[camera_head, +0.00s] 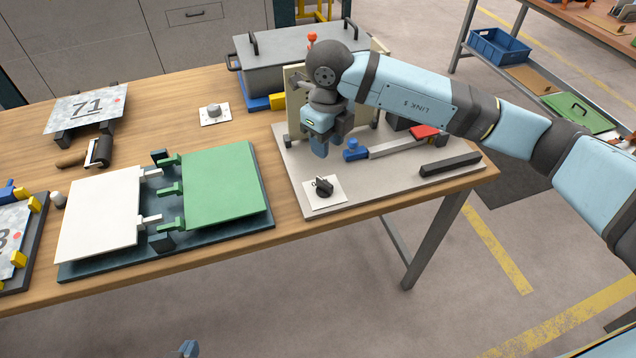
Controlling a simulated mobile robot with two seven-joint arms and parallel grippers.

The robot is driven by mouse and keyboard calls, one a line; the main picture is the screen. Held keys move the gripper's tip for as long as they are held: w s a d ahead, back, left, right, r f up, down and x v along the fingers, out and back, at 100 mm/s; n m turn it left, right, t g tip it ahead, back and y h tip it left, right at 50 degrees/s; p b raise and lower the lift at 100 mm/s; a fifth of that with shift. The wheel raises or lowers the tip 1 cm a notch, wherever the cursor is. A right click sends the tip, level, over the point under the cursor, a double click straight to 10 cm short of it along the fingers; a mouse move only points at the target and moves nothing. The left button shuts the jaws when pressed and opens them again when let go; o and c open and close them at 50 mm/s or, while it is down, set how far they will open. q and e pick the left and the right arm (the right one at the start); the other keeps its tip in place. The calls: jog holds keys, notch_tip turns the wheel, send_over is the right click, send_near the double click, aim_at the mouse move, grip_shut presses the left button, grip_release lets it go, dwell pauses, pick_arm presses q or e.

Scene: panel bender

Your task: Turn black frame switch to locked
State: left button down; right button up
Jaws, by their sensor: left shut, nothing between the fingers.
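The black switch (324,187) is a rotary knob on a small white plate (335,197), at the front left of a grey base board (385,192). Its pointer stands roughly upright in the picture, leaning slightly left; any markings are too small to read. My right gripper (320,151) hangs above the board, behind the switch and apart from it, pointing down. Its fingers are seen nearly edge-on, so I cannot tell whether they are open. Only the tip of my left gripper (187,350) shows at the bottom edge, shut and empty, in front of the table.
A blue-ended lever (390,146) and a black bar (450,164) lie right of the switch. A panel fixture with white (100,215) and green (222,185) plates stands left. A grey knob (214,111) and a grey lidded box (290,62) are farther back.

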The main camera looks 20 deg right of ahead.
aim_at(326, 182)
notch_tip(326, 182, down, 13)
jog(key=shift+r, duration=0.15)
grip_shut()
